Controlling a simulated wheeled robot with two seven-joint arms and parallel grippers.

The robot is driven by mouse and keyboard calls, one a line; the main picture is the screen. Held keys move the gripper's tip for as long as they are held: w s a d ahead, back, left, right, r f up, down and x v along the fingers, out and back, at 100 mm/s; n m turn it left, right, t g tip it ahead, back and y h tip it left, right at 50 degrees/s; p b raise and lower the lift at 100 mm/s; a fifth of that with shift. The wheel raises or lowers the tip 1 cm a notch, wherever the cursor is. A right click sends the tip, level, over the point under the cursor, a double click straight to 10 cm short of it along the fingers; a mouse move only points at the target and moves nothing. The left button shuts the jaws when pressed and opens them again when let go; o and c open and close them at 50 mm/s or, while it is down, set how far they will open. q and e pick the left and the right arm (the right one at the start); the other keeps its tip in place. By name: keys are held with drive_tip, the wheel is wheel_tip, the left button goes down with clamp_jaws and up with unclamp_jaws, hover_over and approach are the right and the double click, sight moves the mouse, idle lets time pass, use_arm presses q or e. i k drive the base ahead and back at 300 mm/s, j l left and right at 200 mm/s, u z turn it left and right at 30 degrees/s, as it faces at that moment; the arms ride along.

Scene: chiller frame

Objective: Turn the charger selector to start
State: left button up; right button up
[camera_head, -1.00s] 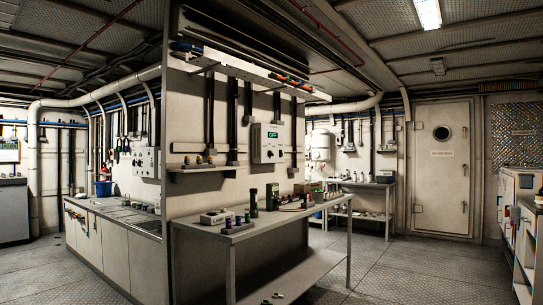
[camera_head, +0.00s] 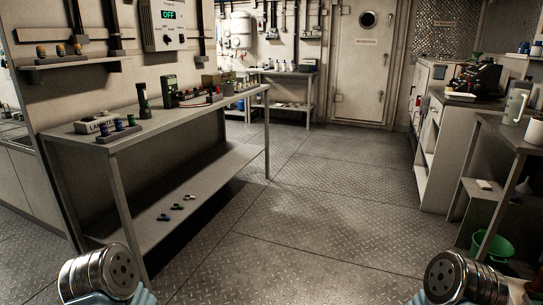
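A pale wall-mounted box (camera_head: 152,32), which looks like the charger, is at the top left, its upper edge cut off by the picture. Its green display (camera_head: 168,15) reads OFF. A small dark selector knob (camera_head: 169,38) sits below the display; its pointing direction is too small to read. The box is on the wall above the workbench, well ahead of me. Only metal parts of my two arms show at the bottom corners. Neither gripper's fingers show, and nothing of mine touches the box.
A metal workbench (camera_head: 122,143) stands below the box, holding a green-and-black instrument (camera_head: 171,91), a dark cylinder (camera_head: 143,101) and small bottles. A small wall shelf (camera_head: 80,63) is left of the box. A side counter (camera_head: 504,134) and green bucket (camera_head: 490,247) are at right. The middle floor is clear.

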sight(166, 39)
drive_tip(key=i+l+z, duration=0.4)
drive_tip(key=i, duration=0.45)
drive_tip(key=i+z, duration=0.35)
drive_tip(key=i, duration=0.5)
drive_tip(key=i+u, duration=0.15)
drive_tip(key=i, duration=0.35)
drive_tip(key=i+l+u, duration=0.1)
drive_tip(key=i, duration=0.35)
drive_tip(key=i+l+u, duration=0.15)
drive_tip(key=i, duration=0.35)
drive_tip(key=i+l+u, duration=0.1)
drive_tip(key=i, duration=0.35)
drive_tip(key=l, duration=0.1)
